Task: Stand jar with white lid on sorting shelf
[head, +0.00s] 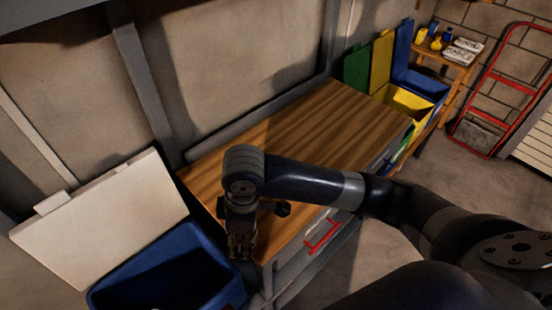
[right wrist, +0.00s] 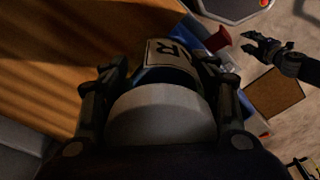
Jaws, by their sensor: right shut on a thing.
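My right gripper (head: 240,243) points down at the near left end of the wooden worktop. In the right wrist view, this gripper (right wrist: 160,85) is shut on a jar with a white lid (right wrist: 160,115). The lid faces the camera, and part of a label with a dark letter shows beyond it. I cannot make out the jar in the head view. A small wooden shelf (head: 447,59), perhaps the sorting shelf, stands at the far right with small yellow and blue containers on it. My left gripper (right wrist: 253,46) shows open and empty in the right wrist view.
The wooden worktop (head: 310,125) is largely bare. A blue bin (head: 165,265) with a raised white lid (head: 105,215) stands at its left end. Blue, yellow (head: 405,102) and green bins stand past its far end. A red step ladder (head: 502,85) leans at the right wall.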

